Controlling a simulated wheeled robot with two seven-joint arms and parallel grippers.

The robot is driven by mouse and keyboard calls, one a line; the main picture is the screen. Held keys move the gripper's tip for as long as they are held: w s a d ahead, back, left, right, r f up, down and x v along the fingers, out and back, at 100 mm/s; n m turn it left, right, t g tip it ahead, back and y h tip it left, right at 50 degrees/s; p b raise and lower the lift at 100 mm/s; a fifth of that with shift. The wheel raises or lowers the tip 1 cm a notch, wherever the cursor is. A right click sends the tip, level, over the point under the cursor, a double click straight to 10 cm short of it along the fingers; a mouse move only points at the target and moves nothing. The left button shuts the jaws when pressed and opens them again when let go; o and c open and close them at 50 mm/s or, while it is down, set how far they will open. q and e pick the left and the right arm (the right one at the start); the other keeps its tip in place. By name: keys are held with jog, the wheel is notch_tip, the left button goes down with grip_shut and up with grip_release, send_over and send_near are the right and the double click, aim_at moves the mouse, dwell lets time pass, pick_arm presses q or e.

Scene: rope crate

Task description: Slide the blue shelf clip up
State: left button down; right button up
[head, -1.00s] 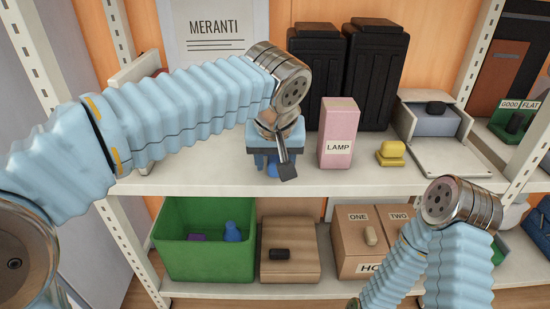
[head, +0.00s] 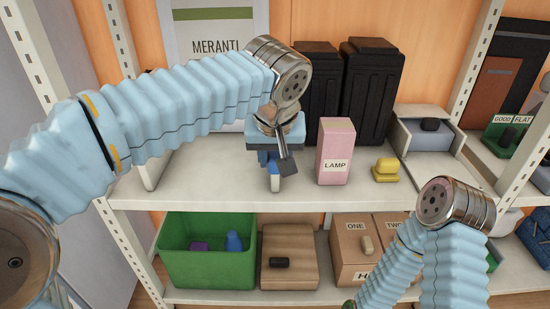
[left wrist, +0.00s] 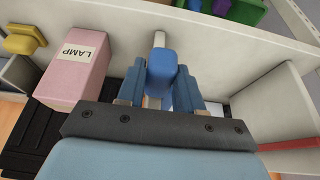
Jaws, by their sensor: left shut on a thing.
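The blue shelf clip (left wrist: 161,64) shows in the left wrist view between the two fingers of my left gripper (left wrist: 160,88). A narrow white upright strip (left wrist: 159,40) shows just past the clip and behind it. In the head view my left gripper (head: 272,158) is shut on the blue clip (head: 269,164) in front of the upper shelf edge, and the fingers hide most of it. The white strip (head: 276,184) shows below the clip. My right arm is at the lower right; its gripper is out of view.
A pink LAMP box (head: 335,155) stands right of my left gripper, with a yellow block (head: 386,169) beyond. Two black containers (head: 368,90) stand behind.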

pick_arm(q)
notch_tip(320, 180, up, 6)
jog(key=p, duration=0.3)
pick_arm(e)
jog(key=r, duration=0.3)
jog(key=a+r, duration=0.1)
jog(key=r, duration=0.1)
jog(key=shift+s, duration=0.15)
pick_arm(q)
jog(key=c, duration=0.8)
grip_release()
jog(key=p+v, duration=0.2)
jog(key=v, duration=1.1)
jog(key=shift+s+r, duration=0.25)
pick_arm(e)
jog(key=shift+r, duration=0.9)
jog(key=shift+s, duration=0.15)
